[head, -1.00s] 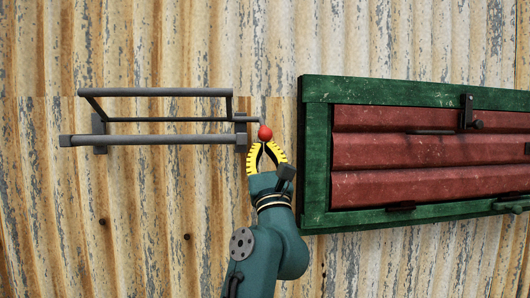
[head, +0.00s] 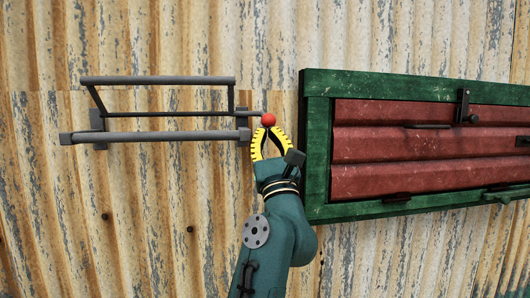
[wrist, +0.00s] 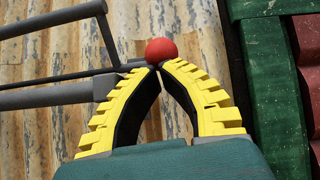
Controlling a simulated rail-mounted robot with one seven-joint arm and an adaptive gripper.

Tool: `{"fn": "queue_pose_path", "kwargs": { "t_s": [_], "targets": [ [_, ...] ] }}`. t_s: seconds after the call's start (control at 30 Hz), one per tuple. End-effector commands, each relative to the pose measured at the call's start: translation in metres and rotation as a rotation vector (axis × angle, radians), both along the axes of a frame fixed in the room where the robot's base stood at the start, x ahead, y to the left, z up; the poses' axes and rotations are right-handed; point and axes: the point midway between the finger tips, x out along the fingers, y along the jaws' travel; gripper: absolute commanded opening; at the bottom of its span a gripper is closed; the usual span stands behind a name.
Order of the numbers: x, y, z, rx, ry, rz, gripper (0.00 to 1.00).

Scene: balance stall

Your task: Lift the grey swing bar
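The grey swing bar (head: 155,80) is a metal frame on the corrugated wall. Its thick upper bar joins side arms and a thin rod behind. A red ball knob (head: 268,119) sits at the right end of this assembly. My gripper (head: 269,129) comes from below with its yellow fingers drawn together at the knob. In the wrist view the fingertips (wrist: 157,67) meet at the lower side of the red knob (wrist: 161,50) and appear closed on it. The fingertips partly hide the knob's underside.
A thick grey lower bar (head: 150,136) runs below the frame, its right end just left of my fingers. A green-framed hatch (head: 318,150) with red panels (head: 400,150) is close on the right. The wall below the bars is clear.

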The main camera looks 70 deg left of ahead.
Motion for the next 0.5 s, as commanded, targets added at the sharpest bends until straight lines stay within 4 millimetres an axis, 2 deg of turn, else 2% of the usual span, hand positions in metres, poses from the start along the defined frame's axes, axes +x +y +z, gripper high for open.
{"fn": "queue_pose_path", "kwargs": {
  "t_s": [0.17,0.33,0.4,0.5],
  "targets": [
    [0.002,0.001,-0.013,-0.002,0.001,-0.002,0.0],
    [0.008,0.002,-0.053,-0.003,0.003,-0.005,0.0],
    [0.004,-0.015,-0.052,0.001,-0.002,-0.008,0.0],
    [-0.001,-0.038,-0.061,0.0,-0.003,-0.009,0.0]
  ]
}}
